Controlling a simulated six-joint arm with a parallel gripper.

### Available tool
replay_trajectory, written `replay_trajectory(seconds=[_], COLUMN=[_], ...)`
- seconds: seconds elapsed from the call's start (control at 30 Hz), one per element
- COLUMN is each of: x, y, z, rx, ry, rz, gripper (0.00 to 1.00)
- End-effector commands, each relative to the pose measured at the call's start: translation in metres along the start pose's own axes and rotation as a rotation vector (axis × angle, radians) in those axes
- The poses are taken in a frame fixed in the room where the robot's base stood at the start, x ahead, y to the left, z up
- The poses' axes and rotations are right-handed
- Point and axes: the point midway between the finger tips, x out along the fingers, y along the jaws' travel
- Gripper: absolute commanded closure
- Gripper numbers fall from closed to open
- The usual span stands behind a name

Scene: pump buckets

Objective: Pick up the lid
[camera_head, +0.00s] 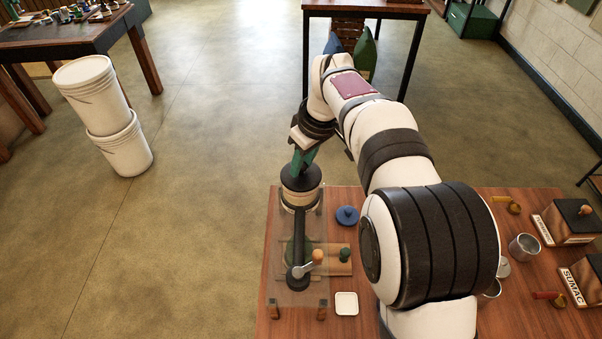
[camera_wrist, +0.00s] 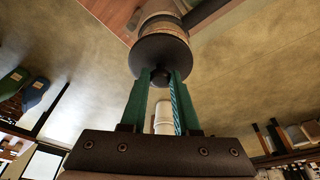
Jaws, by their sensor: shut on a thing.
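A round black lid (camera_head: 301,177) with a small knob sits at the top of a pale, banded cylinder (camera_head: 299,197) on the stand at the left of the table. In the wrist view, the lid (camera_wrist: 160,54) shows as a dark disc against the cylinder. My gripper (camera_head: 303,163) reaches down over it from above. Its green fingers (camera_wrist: 160,78) are shut on the lid's dark knob (camera_wrist: 160,75). No gap between lid and cylinder shows clearly. A small blue disc with a knob (camera_head: 347,216) lies on the table to the right.
A dark arm with a silver handle (camera_head: 302,270) and clear panels stand below the cylinder on the wooden table (camera_head: 345,325). A white square dish (camera_head: 346,304) lies nearby. A metal cup (camera_head: 523,247) and labelled boxes (camera_head: 572,222) are at right. White buckets (camera_head: 125,148) stand on the floor.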

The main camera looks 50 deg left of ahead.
Motion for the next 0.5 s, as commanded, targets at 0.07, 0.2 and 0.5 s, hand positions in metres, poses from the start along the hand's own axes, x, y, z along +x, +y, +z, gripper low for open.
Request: replay_trajectory(seconds=[0.07, 0.2, 0.5], x=[0.0, 0.0, -0.014], y=[0.0, 0.0, 0.0], z=[0.0, 0.0, -0.004], rx=[0.0, 0.0, -0.001], ry=[0.0, 0.0, 0.002], rz=[0.0, 0.0, 0.001], gripper=[1.0, 1.0, 1.0])
